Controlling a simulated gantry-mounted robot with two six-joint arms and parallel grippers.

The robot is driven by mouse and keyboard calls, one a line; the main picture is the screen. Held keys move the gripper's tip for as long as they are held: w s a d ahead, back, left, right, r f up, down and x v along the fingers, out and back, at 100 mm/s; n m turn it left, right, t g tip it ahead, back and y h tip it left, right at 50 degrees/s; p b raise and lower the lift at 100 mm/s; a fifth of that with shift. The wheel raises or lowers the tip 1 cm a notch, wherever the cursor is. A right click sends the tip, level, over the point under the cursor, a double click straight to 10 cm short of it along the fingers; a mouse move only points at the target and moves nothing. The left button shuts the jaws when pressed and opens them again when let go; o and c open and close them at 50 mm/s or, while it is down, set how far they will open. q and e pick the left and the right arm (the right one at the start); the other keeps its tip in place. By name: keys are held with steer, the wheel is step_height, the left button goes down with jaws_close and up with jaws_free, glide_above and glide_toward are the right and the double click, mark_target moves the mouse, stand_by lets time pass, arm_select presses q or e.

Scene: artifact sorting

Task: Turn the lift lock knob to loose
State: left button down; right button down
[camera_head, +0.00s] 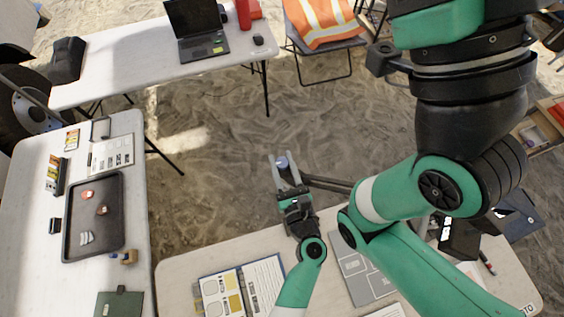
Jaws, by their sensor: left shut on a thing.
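My left gripper (285,174) reaches up from the front table, its two grey fingers pointing away over the sandy floor. It is shut on a small round blue-grey piece (282,162), which looks like the lift lock knob. The fingers lie on either side of it. Which way the knob is turned is too small to tell. What it is mounted on cannot be made out. Large green and black links of my own arm fill the right side. My right gripper does not show.
The front table (188,268) carries an open binder (222,294) and grey panels (362,272). A left table (136,190) holds a dark tray (72,232). A back table (120,62) bears a laptop (203,48). A folding chair (322,45) stands behind. Sandy floor between is mostly clear.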

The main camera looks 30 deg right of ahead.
arm_select(q)
steer(key=shift+y, duration=0.3)
steer(key=shift+c, duration=2.2)
jaws_free()
